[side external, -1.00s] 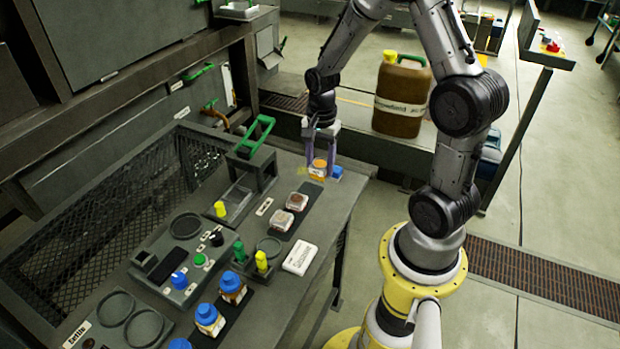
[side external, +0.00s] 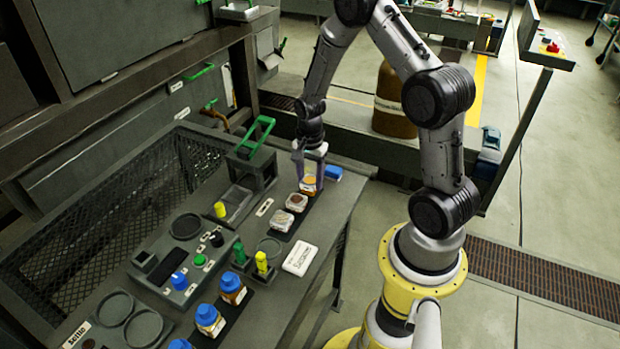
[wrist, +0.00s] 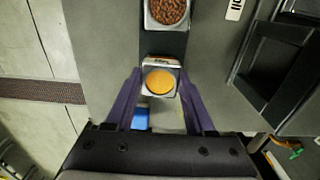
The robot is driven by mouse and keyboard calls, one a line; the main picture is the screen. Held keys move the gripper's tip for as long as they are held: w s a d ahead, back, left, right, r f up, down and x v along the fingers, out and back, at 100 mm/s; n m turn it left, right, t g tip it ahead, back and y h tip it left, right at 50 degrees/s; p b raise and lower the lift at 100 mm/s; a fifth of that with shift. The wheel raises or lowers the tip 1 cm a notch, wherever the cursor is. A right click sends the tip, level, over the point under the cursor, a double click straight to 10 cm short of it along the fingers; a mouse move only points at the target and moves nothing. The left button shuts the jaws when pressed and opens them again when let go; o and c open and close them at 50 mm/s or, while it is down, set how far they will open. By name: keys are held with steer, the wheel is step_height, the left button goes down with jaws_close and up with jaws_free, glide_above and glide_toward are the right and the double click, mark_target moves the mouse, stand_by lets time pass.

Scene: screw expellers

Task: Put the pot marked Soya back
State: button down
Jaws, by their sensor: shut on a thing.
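The pot with orange-yellow contents (side external: 309,185) is between the purple fingers of my gripper (side external: 309,182). My gripper is shut on it. In the wrist view the same pot (wrist: 160,82) sits between the fingertips, upright, its label too small to read. It is at the far end of the dark strip (side external: 277,237), in line with two pots of brown contents, the nearer to it being a pot (side external: 297,202). I cannot tell whether it touches the strip or is just above it. In the wrist view a pot of brown grains (wrist: 168,12) is just ahead.
A blue block (side external: 333,173) lies just beyond my gripper. A green-handled press (side external: 254,160) and a tray (side external: 235,203) stand to the left. A white labelled block (side external: 300,258) and blue-capped bottles (side external: 232,288) are nearer the camera.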

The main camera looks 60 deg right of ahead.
mark_target(310, 179)
steer(key=shift+f, duration=0.1)
steer(key=shift+c, duration=1.3)
jaws_free()
step_height(310, 179, up, 12)
steer(key=s+a+r+n+t, duration=0.3)
steer(key=s+a+r+n, duration=0.2)
steer(key=a+r+n, duration=0.55)
steer(key=s+a+r+n+t, duration=0.1)
steer(key=s+a+r+n, duration=0.1)
steer(key=s, duration=0.3)
steer(key=s+a+r+n+t, duration=0.1)
steer(key=s+a+r+n, duration=0.2)
steer(key=s+a+n, duration=0.1)
steer(key=shift+s+r+n+t, duration=0.3)
steer(key=shift+s+n, duration=0.45)
steer(key=shift+s, duration=0.5)
